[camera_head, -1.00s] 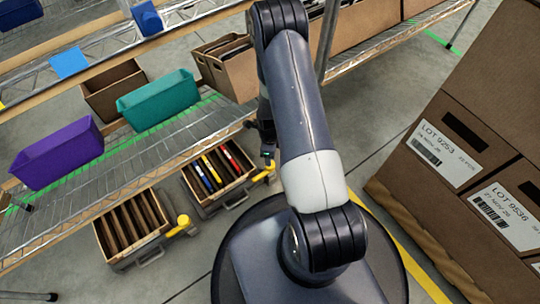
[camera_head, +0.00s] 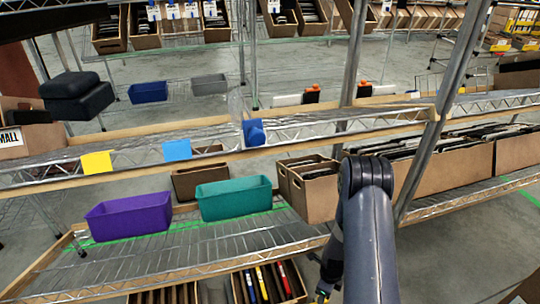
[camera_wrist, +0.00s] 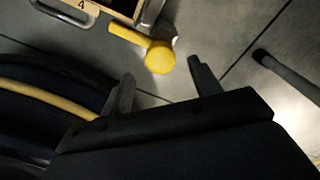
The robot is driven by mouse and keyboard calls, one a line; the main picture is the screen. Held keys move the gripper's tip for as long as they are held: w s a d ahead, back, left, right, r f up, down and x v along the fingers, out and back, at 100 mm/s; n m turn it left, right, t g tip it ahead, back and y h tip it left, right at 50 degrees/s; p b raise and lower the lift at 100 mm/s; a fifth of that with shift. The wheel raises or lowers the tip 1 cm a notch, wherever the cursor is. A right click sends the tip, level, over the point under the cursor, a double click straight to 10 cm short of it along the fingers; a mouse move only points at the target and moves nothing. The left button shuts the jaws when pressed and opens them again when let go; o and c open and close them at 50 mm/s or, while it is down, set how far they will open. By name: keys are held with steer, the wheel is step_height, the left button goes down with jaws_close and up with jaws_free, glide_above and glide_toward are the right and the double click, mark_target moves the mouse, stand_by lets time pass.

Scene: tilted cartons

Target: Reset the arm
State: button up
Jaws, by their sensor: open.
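My arm (camera_head: 370,235) rises at the lower right of the head view, in front of the shelf rack. My gripper (camera_head: 325,290) hangs beside it near the bottom edge, partly cut off, next to a crate of coloured folders (camera_head: 268,285). In the wrist view my gripper (camera_wrist: 160,69) shows two dark fingers spread apart with nothing between them. Beyond the fingers, a yellow rounded handle end (camera_wrist: 159,57) lies over the grey floor, beside part of a crate (camera_wrist: 118,8).
A purple bin (camera_head: 128,218) and a teal bin (camera_head: 235,199) sit on the wire shelf, left of my arm. An open carton (camera_head: 312,190) stands close behind the arm. A metal post (camera_head: 425,140) rises to its right.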

step_height(320, 180, down, 5)
steer(key=shift+r+b, duration=0.1)
steer(key=shift+b, duration=0.6)
steer(key=shift+r+n, duration=0.1)
steer(key=shift+n, duration=0.2)
